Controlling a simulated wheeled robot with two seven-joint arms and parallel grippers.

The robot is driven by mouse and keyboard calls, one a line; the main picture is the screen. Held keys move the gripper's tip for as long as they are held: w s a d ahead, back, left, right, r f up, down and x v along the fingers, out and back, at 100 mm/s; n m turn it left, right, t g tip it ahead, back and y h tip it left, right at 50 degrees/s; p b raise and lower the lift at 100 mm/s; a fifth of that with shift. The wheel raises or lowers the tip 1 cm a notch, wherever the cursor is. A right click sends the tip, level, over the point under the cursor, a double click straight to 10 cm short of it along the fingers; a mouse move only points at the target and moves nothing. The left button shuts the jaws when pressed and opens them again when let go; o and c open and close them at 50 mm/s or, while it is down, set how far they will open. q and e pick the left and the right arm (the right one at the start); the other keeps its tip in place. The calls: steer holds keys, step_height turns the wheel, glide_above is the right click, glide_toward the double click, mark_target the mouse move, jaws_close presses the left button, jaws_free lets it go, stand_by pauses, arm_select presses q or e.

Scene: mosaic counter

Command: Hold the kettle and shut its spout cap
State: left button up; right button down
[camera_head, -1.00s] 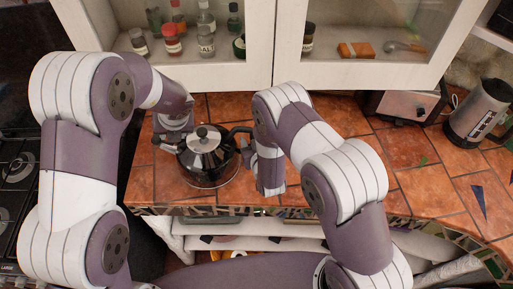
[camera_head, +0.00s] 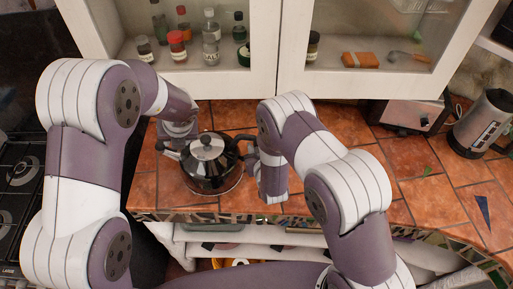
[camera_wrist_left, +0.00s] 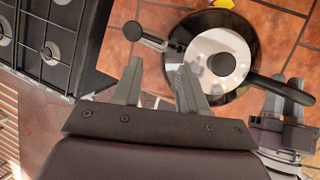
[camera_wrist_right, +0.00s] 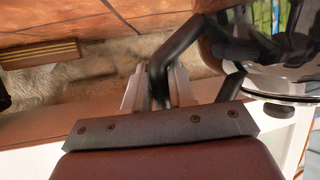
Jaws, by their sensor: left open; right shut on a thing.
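The kettle (camera_head: 212,177), dark and glossy with a steel lid and black knob, stands upright on the tiled counter. Its lid also shows in the left wrist view (camera_wrist_left: 205,45). My right gripper (camera_wrist_right: 160,72) is shut on the black kettle handle (camera_wrist_right: 183,38); in the head view the handle (camera_head: 243,138) reaches right from the kettle. The spout points left and ends in a dark spout cap (camera_wrist_left: 132,31); I cannot tell how far the cap is open. My left gripper (camera_wrist_left: 157,72) is open and empty, its fingertips just short of the cap and apart from it.
The stove (camera_head: 22,175) is left of the counter (camera_head: 415,155). The glass-door cabinet (camera_head: 270,85) stands close behind the kettle. A toaster (camera_head: 408,115) and a steel electric kettle (camera_head: 482,125) are at the back right. The counter's right part is mostly clear.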

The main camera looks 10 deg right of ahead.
stand_by(0.8)
arm_select(q)
jaws_close()
steer(key=w+a+r+m+t+h, duration=0.1)
steer(key=w+r+m+t+h, duration=0.35)
steer(key=w+r+m, duration=0.85)
steer(key=s+a+f+m+g+y, duration=0.1)
steer(key=s+m, duration=0.4)
steer(key=m, duration=0.7)
steer(key=s+a+f+m+g+y, duration=0.1)
steer(key=s+m, duration=0.5)
steer(key=m, duration=0.6)
steer(key=a+f+g, duration=0.1)
steer(key=a+g, duration=0.1)
steer(key=g, duration=0.1)
steer(key=shift+s+a+f, duration=0.25)
steer(key=shift+s, duration=0.05)
